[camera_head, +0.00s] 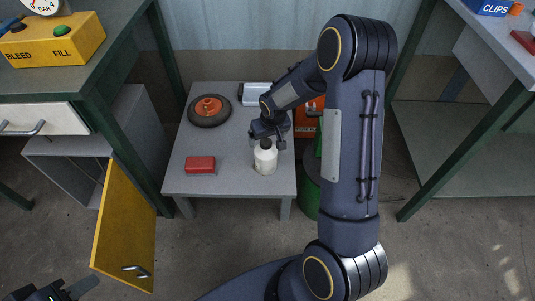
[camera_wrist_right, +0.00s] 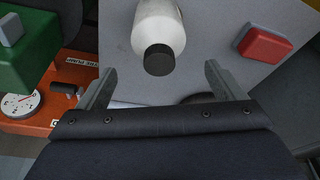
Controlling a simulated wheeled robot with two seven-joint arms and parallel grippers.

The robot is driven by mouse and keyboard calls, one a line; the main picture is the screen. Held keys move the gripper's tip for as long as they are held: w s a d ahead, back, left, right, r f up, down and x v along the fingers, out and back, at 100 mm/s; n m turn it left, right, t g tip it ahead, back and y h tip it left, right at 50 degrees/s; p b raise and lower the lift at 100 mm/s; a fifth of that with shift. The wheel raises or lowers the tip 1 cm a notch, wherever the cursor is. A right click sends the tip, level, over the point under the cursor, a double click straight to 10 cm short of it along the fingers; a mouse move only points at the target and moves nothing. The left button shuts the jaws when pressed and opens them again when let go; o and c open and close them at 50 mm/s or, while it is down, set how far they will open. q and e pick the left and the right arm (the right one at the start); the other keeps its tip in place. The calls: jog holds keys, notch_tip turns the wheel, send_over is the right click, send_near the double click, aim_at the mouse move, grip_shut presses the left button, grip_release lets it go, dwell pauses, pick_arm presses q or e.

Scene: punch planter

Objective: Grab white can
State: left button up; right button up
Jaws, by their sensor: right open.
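My right gripper (camera_head: 268,141) is just behind the can in the head view. In the right wrist view its fingers (camera_wrist_right: 160,72) are spread and empty, with the can just beyond the tips and roughly centred between them. My left gripper (camera_head: 75,289) is at the bottom left of the head view, far from the can; its jaw opening is unclear.
A red block (camera_head: 200,165), an orange-hubbed wheel (camera_head: 209,110) and a white box-like item (camera_head: 254,94) share the table. An orange device (camera_head: 305,118) and a green object (camera_head: 308,185) stand to its right. An open yellow cabinet door (camera_head: 124,230) stands at left.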

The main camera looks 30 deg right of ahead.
aim_at(265, 147)
jog(key=shift+x, duration=0.85)
jog(key=shift+w+d+f, duration=0.1)
jog(key=shift+w+f, duration=0.15)
jog(key=shift+f, duration=0.1)
jog(key=b+x, duration=0.3)
jog(key=x, duration=0.3)
jog(key=shift+f, duration=0.15)
jog(key=c, duration=1.6)
jog(key=shift+c, duration=1.1)
